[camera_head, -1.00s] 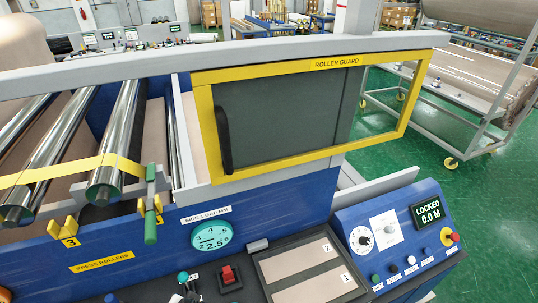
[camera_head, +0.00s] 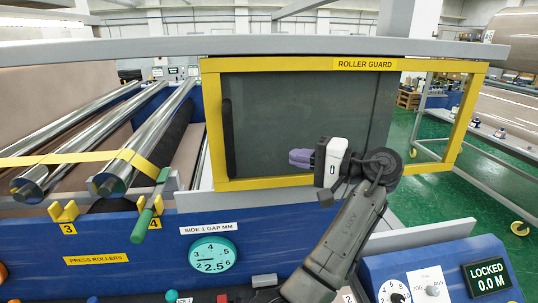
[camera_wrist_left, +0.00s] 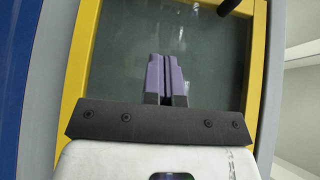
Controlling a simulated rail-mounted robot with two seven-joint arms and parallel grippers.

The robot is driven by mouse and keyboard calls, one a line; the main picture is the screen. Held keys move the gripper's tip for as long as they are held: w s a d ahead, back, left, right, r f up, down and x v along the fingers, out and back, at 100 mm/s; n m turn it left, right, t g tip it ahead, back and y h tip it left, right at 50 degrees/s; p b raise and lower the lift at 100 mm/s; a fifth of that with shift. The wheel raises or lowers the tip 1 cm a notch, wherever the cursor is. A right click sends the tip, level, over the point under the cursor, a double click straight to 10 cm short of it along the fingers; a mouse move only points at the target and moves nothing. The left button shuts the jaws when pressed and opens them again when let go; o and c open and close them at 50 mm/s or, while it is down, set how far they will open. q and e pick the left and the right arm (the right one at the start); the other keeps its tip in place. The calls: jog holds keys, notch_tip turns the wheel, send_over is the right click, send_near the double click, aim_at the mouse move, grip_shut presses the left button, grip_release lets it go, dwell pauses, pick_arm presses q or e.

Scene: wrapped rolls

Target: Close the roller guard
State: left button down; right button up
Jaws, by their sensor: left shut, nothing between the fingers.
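The roller guard is a dark panel (camera_head: 275,112) in a yellow frame (camera_head: 270,184), labelled ROLLER GUARD along the top. A dark upright handle (camera_head: 227,138) is at the panel's left side in the head view. In the left wrist view the guard panel (camera_wrist_left: 205,60) fills the middle, with the dark handle (camera_wrist_left: 229,6) at the top edge. My left gripper (camera_head: 293,158) is in front of the panel, right of the handle and apart from it. Its purple fingers (camera_wrist_left: 166,58) are together and empty. Whether they touch the panel is unclear. My right gripper is not in view.
Shiny press rollers (camera_head: 150,145) lie open to view left of the guard. A green-handled lever (camera_head: 150,208) stands near the dial gauge (camera_head: 214,254). A blue control box (camera_head: 440,270) with a LOCKED display is at the lower right. A grey beam (camera_head: 300,47) crosses above.

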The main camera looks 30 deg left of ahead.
pick_arm(q)
notch_tip(320, 180, up, 2)
jog(key=d, duration=0.2)
send_near(247, 142)
jog(key=a, duration=0.1)
jog(key=s+a+r, duration=0.1)
jog(key=s+a+r+p, duration=0.1)
jog(key=shift+a+r, duration=0.1)
jog(key=shift+a, duration=0.25)
jog(key=shift+s+a, duration=0.85)
jog(key=shift+s, duration=0.15)
jog(key=shift+s+a, duration=0.5)
jog(key=shift+s, duration=0.15)
